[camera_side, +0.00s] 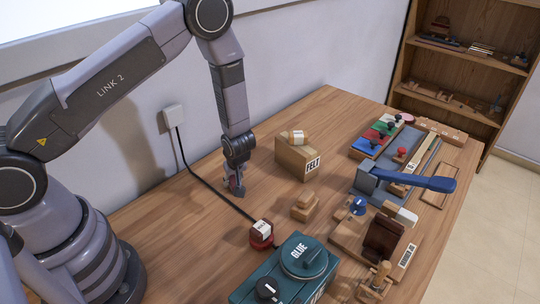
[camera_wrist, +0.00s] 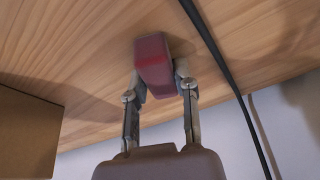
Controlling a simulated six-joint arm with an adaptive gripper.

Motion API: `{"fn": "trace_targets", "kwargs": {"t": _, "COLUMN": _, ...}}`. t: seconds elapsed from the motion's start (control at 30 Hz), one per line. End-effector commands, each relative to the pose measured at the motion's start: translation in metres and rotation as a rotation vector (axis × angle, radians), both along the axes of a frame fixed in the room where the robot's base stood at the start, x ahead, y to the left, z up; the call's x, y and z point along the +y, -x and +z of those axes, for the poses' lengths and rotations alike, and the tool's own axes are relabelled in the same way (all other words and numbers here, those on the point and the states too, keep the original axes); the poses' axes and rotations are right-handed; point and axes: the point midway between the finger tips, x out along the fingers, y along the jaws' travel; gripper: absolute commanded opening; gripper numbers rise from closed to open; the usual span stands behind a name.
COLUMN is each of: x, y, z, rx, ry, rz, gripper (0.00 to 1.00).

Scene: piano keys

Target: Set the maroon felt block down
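The maroon felt block (camera_wrist: 153,62) is between the two fingers of my gripper (camera_wrist: 160,80) in the wrist view, and the fingers are closed against its sides. In the side view my gripper (camera_side: 236,186) points down close to the wooden tabletop, left of the FELT box (camera_side: 297,157), and a small bit of maroon shows at its fingertips. The block is at or just above the table; I cannot tell if it touches.
A small wooden block (camera_side: 304,206) and a teal GLUE machine (camera_side: 290,272) stand nearby. Bare tabletop lies around the gripper.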

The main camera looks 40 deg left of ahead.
Motion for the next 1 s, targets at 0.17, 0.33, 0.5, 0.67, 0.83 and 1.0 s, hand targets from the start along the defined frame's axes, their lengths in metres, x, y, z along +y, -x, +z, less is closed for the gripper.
{"fn": "trace_targets", "kwargs": {"t": 0.17, "x": 0.0, "y": 0.0, "z": 0.0, "rx": 0.0, "ry": 0.0, "rz": 0.0, "gripper": 0.51}}
{"fn": "trace_targets", "kwargs": {"t": 0.33, "x": 0.0, "y": 0.0, "z": 0.0, "rx": 0.0, "ry": 0.0, "rz": 0.0, "gripper": 0.53}}
{"fn": "trace_targets", "kwargs": {"t": 0.5, "x": 0.0, "y": 0.0, "z": 0.002, "rx": 0.0, "ry": 0.0, "rz": 0.0, "gripper": 0.53}}
{"fn": "trace_targets", "kwargs": {"t": 0.67, "x": -0.006, "y": 0.001, "z": 0.019, "rx": -0.003, "ry": -0.001, "rz": -0.001, "gripper": 0.53}}
{"fn": "trace_targets", "kwargs": {"t": 0.83, "x": -0.019, "y": 0.006, "z": 0.053, "rx": -0.005, "ry": 0.0, "rz": -0.001, "gripper": 0.53}}
{"fn": "trace_targets", "kwargs": {"t": 1.0, "x": -0.032, "y": 0.012, "z": 0.087, "rx": -0.005, "ry": 0.0, "rz": -0.001, "gripper": 0.53}}
